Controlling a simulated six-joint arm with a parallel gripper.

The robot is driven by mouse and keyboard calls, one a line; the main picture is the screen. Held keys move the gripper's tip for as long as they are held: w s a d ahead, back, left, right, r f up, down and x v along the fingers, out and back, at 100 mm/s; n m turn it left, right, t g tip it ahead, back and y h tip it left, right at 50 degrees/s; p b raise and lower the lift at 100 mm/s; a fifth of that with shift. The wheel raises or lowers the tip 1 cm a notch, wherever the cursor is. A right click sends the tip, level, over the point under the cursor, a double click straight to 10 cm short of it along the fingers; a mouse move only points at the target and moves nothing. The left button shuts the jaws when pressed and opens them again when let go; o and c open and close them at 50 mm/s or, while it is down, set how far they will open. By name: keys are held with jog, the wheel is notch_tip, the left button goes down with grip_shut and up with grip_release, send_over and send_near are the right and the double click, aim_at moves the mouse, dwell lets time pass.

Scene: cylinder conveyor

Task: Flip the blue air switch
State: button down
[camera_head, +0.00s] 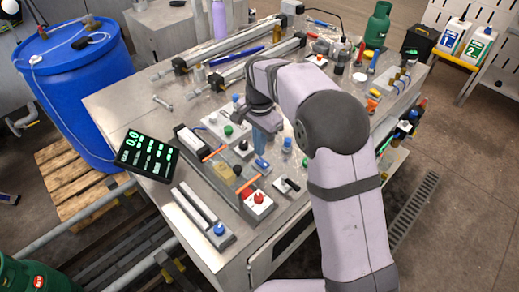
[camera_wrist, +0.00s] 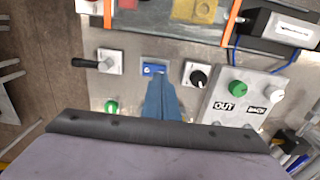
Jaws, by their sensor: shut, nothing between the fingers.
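The blue air switch (camera_wrist: 154,69) is a small blue piece on a pale plate, between a black-lever switch and a black knob in the wrist view. In the head view it shows as a small blue shape (camera_head: 261,163) just below my fingers. My gripper (camera_wrist: 158,77) has blue fingers, closed together and empty. The fingertips point down at the switch and overlap its near edge in the wrist view. I cannot tell whether they touch it. In the head view my gripper (camera_head: 262,149) is over the middle of the bench panel.
A black-lever switch (camera_wrist: 98,62) and a black knob (camera_wrist: 197,75) flank the switch closely. A box with green and white knobs (camera_wrist: 240,103) stands nearby. A red-button box (camera_head: 257,206), a digital display (camera_head: 147,157) and orange-edged conveyor parts (camera_head: 215,153) crowd the bench.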

aim_at(259, 160)
jog(key=shift+f+p, duration=0.45)
jog(key=shift+f, duration=1.05)
jog(key=shift+f, duration=0.1)
jog(key=shift+a+f, duration=0.1)
jog(key=shift+f, duration=0.15)
jog(key=shift+s+d, duration=0.2)
jog(key=shift+s+d+r, duration=0.1)
jog(key=shift+s+d, duration=0.35)
jog(key=shift+r, duration=0.15)
